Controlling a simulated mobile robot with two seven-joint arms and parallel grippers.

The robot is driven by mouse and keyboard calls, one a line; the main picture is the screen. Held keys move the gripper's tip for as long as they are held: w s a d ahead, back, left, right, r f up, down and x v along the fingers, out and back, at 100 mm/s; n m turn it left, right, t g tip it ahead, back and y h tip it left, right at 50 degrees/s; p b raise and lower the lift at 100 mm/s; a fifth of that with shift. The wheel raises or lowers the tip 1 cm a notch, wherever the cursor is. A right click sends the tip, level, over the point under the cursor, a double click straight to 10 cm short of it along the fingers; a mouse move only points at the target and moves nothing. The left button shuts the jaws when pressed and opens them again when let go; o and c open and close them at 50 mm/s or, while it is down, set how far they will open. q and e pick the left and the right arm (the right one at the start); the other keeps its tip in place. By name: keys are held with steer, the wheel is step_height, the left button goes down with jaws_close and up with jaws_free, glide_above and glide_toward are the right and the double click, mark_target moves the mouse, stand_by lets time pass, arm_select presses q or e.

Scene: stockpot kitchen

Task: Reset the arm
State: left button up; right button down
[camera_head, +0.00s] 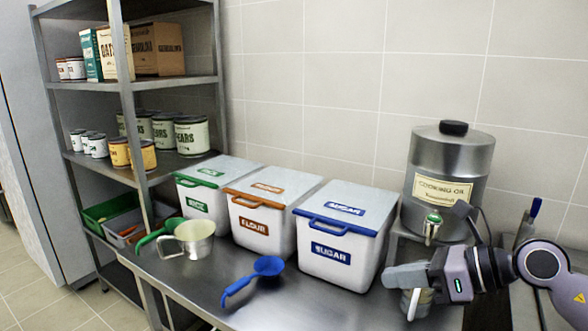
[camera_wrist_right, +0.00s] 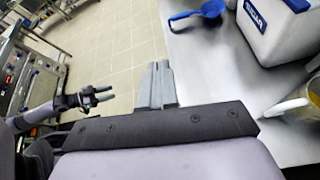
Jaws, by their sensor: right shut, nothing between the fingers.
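My right gripper (camera_head: 392,277) is at the right of the head view, over the front right of the steel counter, with its grey fingers pointing left. In the right wrist view the right gripper (camera_wrist_right: 158,68) has its fingers together and empty. It is apart from the blue scoop (camera_head: 254,279) and the sugar bin (camera_head: 340,235). My left gripper (camera_wrist_right: 103,95) shows small at the left of the right wrist view, with its fingers apart and nothing seen between them. It is not in the head view.
The oil drum (camera_head: 447,165) stands behind my right arm. A vessel (camera_wrist_right: 290,106) is near the right gripper. Shelves (camera_head: 180,162) stand left.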

steer(key=s+a+f+m+t+y, duration=0.1)
steer(key=s+a+f+m+y, duration=0.15)
steer(key=a+m+y, duration=0.35)
steer(key=s+d+f+m+t+h, duration=0.25)
steer(key=f+m+t+h, duration=0.35)
steer(key=m, duration=0.7)
steer(key=s+d+f+m+t+h, duration=0.2)
steer(key=d+f+m+t+h, duration=0.25)
steer(key=f+m, duration=0.6)
steer(key=s+d+f+m+g+h, duration=0.2)
steer(key=s+f+m+g+h, duration=0.2)
steer(key=s+f+m, duration=0.9)
steer(key=m+g, duration=0.1)
steer(key=g, duration=0.2)
steer(key=shift+s+d+f+h, duration=0.15)
steer(key=shift+s+f+h, duration=0.2)
steer(key=shift+s, duration=0.05)
steer(key=shift+r, duration=0.1)
